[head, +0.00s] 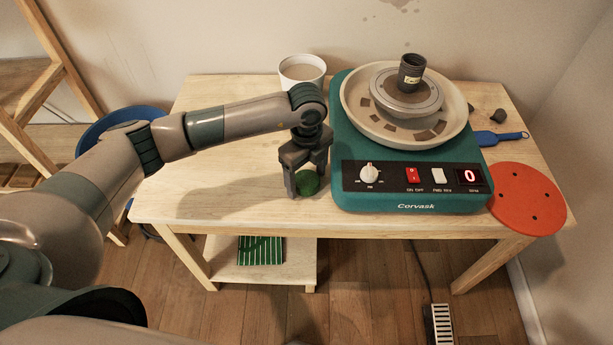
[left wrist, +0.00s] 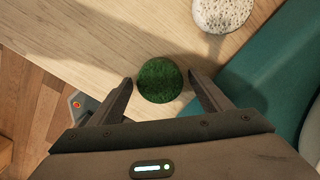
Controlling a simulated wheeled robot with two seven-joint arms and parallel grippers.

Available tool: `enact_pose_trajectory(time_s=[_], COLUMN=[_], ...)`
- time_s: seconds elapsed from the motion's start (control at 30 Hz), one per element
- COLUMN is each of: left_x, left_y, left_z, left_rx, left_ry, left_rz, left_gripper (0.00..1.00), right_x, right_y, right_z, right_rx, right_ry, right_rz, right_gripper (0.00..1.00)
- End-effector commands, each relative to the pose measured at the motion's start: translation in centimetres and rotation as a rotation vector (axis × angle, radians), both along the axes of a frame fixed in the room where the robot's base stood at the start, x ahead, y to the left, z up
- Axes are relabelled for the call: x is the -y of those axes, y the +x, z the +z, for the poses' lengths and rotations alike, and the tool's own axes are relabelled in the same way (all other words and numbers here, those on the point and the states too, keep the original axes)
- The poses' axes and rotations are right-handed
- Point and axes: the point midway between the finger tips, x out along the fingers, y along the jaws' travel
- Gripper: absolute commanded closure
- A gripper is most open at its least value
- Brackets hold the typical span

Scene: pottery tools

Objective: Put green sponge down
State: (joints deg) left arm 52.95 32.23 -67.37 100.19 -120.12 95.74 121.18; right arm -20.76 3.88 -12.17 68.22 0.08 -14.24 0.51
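The green sponge (head: 307,184) is a small round dark green piece at the front of the wooden table, just left of the pottery wheel. My left gripper (head: 306,188) points down over it, with one finger on each side. In the left wrist view the sponge (left wrist: 160,80) sits between the fingertips of the left gripper (left wrist: 160,78), with a thin gap showing on both sides. The gripper looks open around it. The sponge appears to rest on the table. My right gripper is not in view.
The teal pottery wheel (head: 415,192) stands close on the right, bearing a dark cup (head: 411,73). A white bucket (head: 302,72) is behind my arm. A white speckled stone (left wrist: 222,12) lies near the sponge. A red disc (head: 527,200) is at right. The table's left front is clear.

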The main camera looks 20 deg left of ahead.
Motion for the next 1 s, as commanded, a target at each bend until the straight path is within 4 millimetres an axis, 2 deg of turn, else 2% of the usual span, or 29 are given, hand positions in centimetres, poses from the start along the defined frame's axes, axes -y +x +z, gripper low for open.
enact_pose_trajectory(time_s=[0.23, 0.37, 0.8, 1.0], left_x=[0.0, 0.0, 0.0, 0.0], left_y=[0.0, 0.1, 0.1, 0.1], left_z=[0.4, 1.4, 8.7, 11.3], left_rx=[0.000, 0.001, 0.003, 0.002], left_ry=[0.000, -0.002, -0.001, -0.001], left_rz=[0.000, 0.000, -0.001, 0.000], left_gripper=[0.28, 0.28, 0.28, 0.28], right_x=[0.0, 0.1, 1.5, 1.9], right_y=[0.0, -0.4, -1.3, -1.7], right_z=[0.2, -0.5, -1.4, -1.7], right_rx=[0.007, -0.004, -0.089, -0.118], right_ry=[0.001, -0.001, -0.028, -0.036], right_rz=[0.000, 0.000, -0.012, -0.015], right_gripper=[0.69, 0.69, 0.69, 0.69])
